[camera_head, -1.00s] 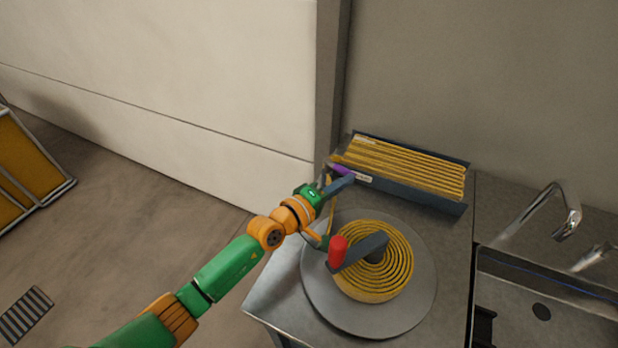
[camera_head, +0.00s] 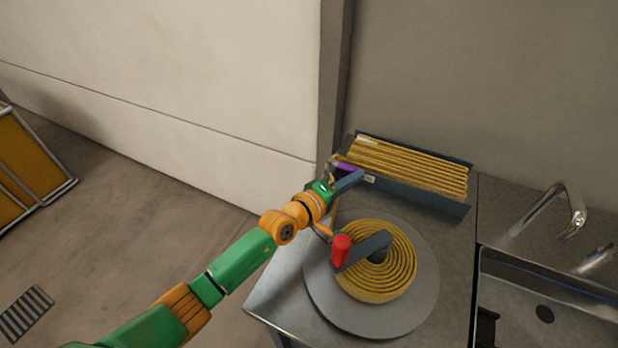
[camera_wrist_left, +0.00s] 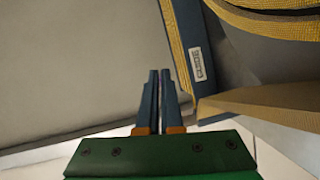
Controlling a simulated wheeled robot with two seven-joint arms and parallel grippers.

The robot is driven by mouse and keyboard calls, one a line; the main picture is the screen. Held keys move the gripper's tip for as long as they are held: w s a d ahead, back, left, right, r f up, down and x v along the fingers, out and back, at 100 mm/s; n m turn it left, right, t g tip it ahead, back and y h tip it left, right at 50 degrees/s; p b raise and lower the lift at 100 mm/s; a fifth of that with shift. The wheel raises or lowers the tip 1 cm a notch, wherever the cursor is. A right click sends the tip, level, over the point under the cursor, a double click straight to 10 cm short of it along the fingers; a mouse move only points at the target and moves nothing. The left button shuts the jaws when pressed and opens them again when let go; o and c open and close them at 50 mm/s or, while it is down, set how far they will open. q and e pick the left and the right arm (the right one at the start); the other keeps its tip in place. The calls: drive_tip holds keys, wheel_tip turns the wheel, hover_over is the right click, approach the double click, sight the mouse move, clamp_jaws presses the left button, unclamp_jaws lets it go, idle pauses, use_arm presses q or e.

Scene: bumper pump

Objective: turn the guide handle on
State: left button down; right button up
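The guide handle looks to be the small purple bar (camera_head: 346,167) at the near left corner of the dark tray of yellow hose. My left gripper (camera_head: 349,181) is at this bar, and its fingers hide part of it in the head view. In the left wrist view the two dark blue fingers (camera_wrist_left: 158,90) stand close together with a narrow gap. A thin purple sliver shows between them, so they look shut on the bar. The contact itself is hard to see. My right gripper is not in view.
The dark tray (camera_head: 452,206) holds yellow hose in rows. In front of it a coiled yellow hose (camera_head: 374,290) lies on a round grey plate (camera_head: 420,308), with a red-knobbed crank (camera_head: 342,250) close to my left forearm. A sink with a tap (camera_head: 577,215) is at right.

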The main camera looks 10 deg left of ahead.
use_arm(q)
drive_tip(key=shift+r, duration=0.1)
drive_tip(key=f+p+v, duration=0.1)
drive_tip(key=v, duration=0.6)
drive_tip(key=shift+r, duration=0.35)
